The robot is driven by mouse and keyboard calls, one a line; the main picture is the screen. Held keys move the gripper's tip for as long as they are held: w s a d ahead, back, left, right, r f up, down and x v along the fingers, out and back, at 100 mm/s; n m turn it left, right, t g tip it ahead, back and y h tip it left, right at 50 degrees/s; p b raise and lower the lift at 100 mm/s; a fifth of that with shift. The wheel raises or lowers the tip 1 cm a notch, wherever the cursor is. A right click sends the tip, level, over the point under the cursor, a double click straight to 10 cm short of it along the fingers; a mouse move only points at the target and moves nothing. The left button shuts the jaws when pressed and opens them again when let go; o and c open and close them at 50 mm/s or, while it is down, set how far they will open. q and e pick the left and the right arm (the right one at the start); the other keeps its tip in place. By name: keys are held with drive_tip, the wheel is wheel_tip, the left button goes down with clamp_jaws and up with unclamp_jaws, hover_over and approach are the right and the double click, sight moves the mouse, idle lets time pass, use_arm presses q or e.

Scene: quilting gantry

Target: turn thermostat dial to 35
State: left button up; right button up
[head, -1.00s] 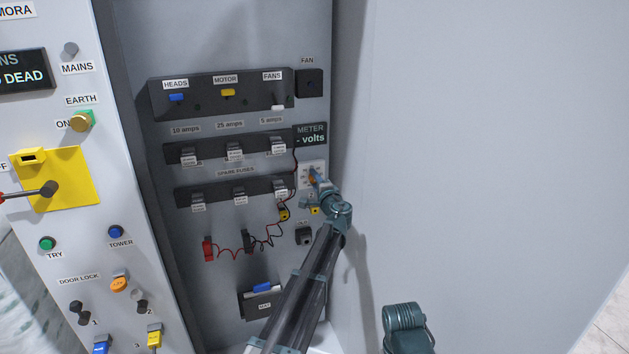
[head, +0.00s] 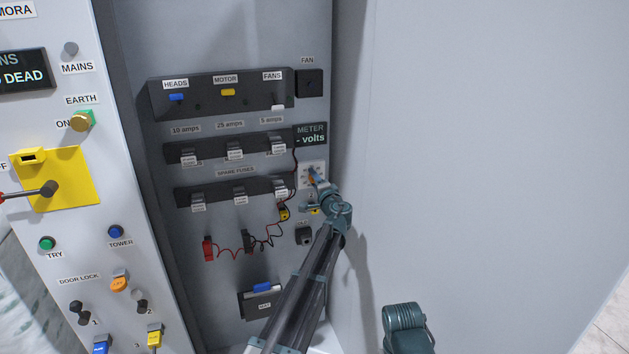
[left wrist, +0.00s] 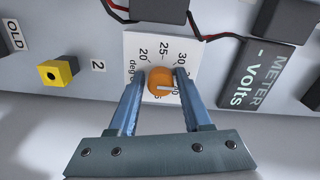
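The thermostat dial (left wrist: 160,82) is an orange knob with a white mark on a white plate (left wrist: 137,45) printed with numbers such as 20, 25 and 30. In the left wrist view the mark points to the right; the number it meets is hard to read. My left gripper (left wrist: 161,76) has one finger on each side of the knob, and both look in contact with it. In the head view my left gripper (head: 317,180) is at the white plate (head: 308,168), covering part of the dial.
A dark meter display reading "- volts" (head: 310,134) sits just above the plate. Fuse holders (head: 235,190) and red and black leads (head: 225,252) are to the left. A yellow socket (left wrist: 58,71) is beside the plate. The grey side wall (head: 480,150) is bare.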

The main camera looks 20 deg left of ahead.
use_arm(q)
drive_tip(key=shift+o, duration=1)
drive_tip(key=v, duration=1.3)
drive_tip(key=shift+s+d, duration=0.25)
drive_tip(key=shift+s, duration=0.05)
